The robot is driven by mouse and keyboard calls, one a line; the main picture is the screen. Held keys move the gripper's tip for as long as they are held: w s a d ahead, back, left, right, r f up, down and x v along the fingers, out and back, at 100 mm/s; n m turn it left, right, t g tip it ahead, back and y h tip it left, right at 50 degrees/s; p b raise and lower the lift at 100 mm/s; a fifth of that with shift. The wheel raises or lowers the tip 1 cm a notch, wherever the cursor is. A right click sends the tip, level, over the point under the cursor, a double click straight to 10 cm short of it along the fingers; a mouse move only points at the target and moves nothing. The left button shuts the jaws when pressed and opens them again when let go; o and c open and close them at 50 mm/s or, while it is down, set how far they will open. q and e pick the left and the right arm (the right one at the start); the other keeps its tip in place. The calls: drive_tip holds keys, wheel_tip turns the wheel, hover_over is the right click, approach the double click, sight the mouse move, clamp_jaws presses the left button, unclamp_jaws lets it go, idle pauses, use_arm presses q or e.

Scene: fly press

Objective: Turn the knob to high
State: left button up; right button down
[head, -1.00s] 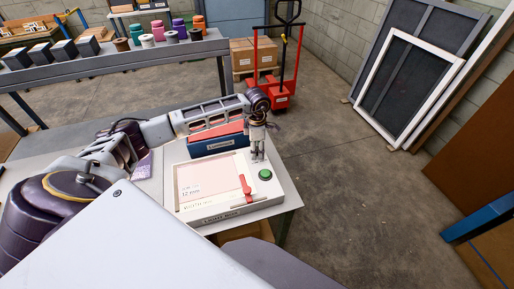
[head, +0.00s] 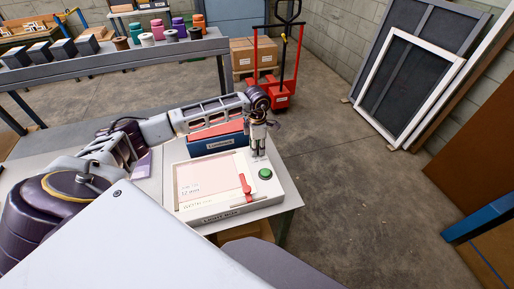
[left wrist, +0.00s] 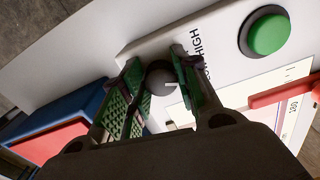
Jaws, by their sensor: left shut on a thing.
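My left gripper (head: 258,154) points down at the back right corner of the press. In the left wrist view its green-padded fingers (left wrist: 160,85) are shut on the knob, one on each side. The label HIGH (left wrist: 196,42) is printed beside the knob, and lettering near it is partly hidden by a finger. In the head view the gripper hides the knob. My right gripper is not in view.
A green button (head: 265,174) and a red lever (head: 246,187) are on the press near the gripper. A blue box with a red top (head: 215,142) stands behind the press. A red pallet jack (head: 282,85) stands beyond the table.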

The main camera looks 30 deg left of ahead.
use_arm(q)
drive_tip(key=n+b, duration=0.1)
drive_tip(key=n, duration=0.2)
drive_tip(key=shift+w+a+n, duration=0.1)
drive_tip(key=shift+n, duration=0.2)
drive_tip(key=n+b, duration=0.1)
drive_tip(key=n, duration=0.3)
drive_tip(key=shift+a+n, duration=0.1)
drive_tip(key=shift+n, duration=0.7)
drive_tip(key=shift+r+n+b, duration=0.1)
drive_tip(key=shift+n+b, duration=0.25)
drive_tip(key=shift+n, duration=0.35)
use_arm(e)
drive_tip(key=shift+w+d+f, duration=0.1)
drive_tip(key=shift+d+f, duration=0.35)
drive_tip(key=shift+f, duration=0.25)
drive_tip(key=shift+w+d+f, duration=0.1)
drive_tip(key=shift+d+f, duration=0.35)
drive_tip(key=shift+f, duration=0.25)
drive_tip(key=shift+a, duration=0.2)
use_arm(q)
drive_tip(key=o, duration=1)
wheel_tip(320, 180, up, 12)
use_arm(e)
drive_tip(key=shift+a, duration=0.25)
